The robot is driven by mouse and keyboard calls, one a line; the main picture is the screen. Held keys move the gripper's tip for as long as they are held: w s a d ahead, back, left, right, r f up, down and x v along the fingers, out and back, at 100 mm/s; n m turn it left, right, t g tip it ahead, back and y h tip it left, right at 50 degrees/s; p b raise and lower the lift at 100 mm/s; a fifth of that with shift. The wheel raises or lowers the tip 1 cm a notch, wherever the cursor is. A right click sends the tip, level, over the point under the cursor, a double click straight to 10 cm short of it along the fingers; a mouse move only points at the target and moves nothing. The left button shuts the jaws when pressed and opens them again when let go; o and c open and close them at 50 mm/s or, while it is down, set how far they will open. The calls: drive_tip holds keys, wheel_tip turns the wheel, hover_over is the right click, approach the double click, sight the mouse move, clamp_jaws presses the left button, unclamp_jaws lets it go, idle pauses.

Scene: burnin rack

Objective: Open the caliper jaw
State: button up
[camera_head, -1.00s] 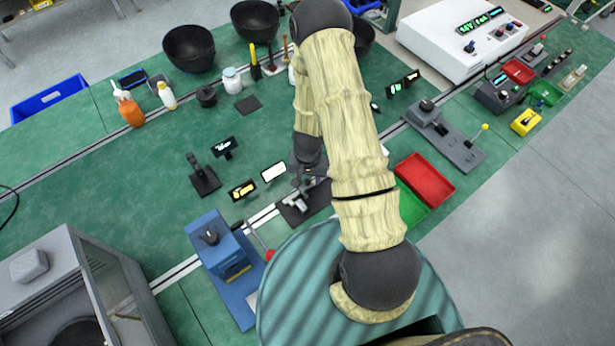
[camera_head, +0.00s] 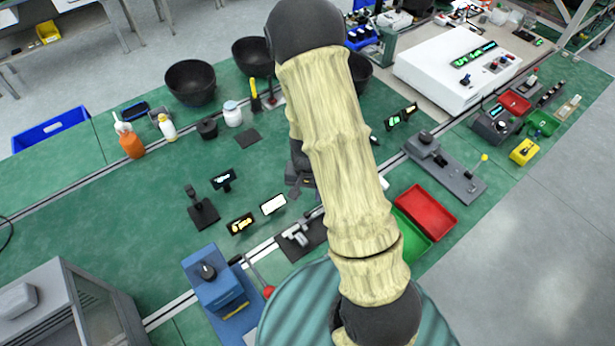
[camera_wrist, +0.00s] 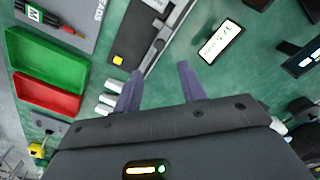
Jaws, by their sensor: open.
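The caliper (camera_head: 298,237) is a grey metal tool on a dark base on the green bench, partly behind my arm in the head view. In the wrist view a long grey tool with a pale rail, seemingly the caliper (camera_wrist: 157,42), lies beyond the fingertips, running diagonally. I cannot make out its jaw gap. My gripper (camera_wrist: 160,78) is open and empty, its two purple-grey fingers apart and not visibly touching anything. In the head view the gripper (camera_head: 300,182) is small, dark and partly hidden by my arm, on the far side of the caliper.
A lit white display (camera_head: 273,204) stands beside the caliper and shows in the wrist view (camera_wrist: 221,41). A red tray (camera_head: 427,211) and green tray (camera_head: 408,235) lie to the right. A blue device with a red-knobbed lever (camera_head: 268,292) stands front left. White cylinders (camera_wrist: 108,102) lie near the left finger.

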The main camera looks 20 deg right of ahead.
wheel_tip(320, 180, up, 7)
idle(0.3)
idle(0.5)
